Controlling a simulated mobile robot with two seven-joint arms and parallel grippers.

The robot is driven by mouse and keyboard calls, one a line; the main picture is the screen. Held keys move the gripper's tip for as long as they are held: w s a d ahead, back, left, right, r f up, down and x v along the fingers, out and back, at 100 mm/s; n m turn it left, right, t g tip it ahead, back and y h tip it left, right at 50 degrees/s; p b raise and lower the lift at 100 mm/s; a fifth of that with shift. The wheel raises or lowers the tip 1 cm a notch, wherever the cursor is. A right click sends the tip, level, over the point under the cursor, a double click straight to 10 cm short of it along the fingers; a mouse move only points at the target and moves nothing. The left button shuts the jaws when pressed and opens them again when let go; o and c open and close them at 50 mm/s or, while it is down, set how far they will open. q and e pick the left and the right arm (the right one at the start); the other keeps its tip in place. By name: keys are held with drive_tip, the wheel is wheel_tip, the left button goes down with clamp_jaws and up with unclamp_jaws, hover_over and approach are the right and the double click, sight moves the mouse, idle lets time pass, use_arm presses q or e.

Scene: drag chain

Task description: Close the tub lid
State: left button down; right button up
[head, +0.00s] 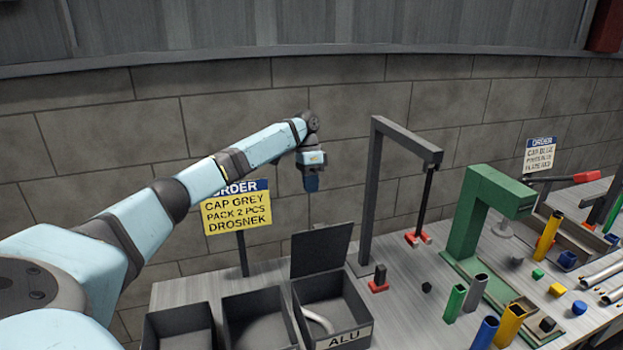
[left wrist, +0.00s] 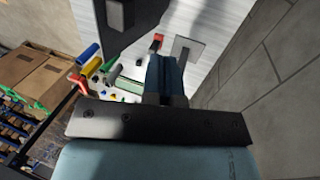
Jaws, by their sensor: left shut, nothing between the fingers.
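The tub (head: 352,333) is a dark grey open box with an "ALU" label, at the front of the bench in the head view. Its lid (head: 321,250) is a flat dark panel standing open, upright at the tub's back edge. A curved pale piece lies inside the tub. My left gripper (head: 312,184) points down in the air above the lid, apart from it. It is shut and empty. Its blue fingers also show in the left wrist view (left wrist: 165,75). My right gripper is not in view.
Two open dark bins (head: 258,299) stand left of the tub. An order sign (head: 237,212) stands behind them. A dark grey gantry post (head: 370,195) and a green press frame (head: 470,225) rise to the right. Coloured tubes and blocks crowd the bench's right side.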

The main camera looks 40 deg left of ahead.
use_arm(q)
drive_tip(key=s+d+f+p, duration=0.2)
drive_tip(key=d+f, duration=0.2)
drive_tip(key=f, duration=0.2)
drive_tip(key=shift+s+d+f, duration=0.25)
drive_tip(key=shift+d+f, duration=0.05)
drive_tip(key=shift+d, duration=0.1)
drive_tip(key=shift+w, duration=0.1)
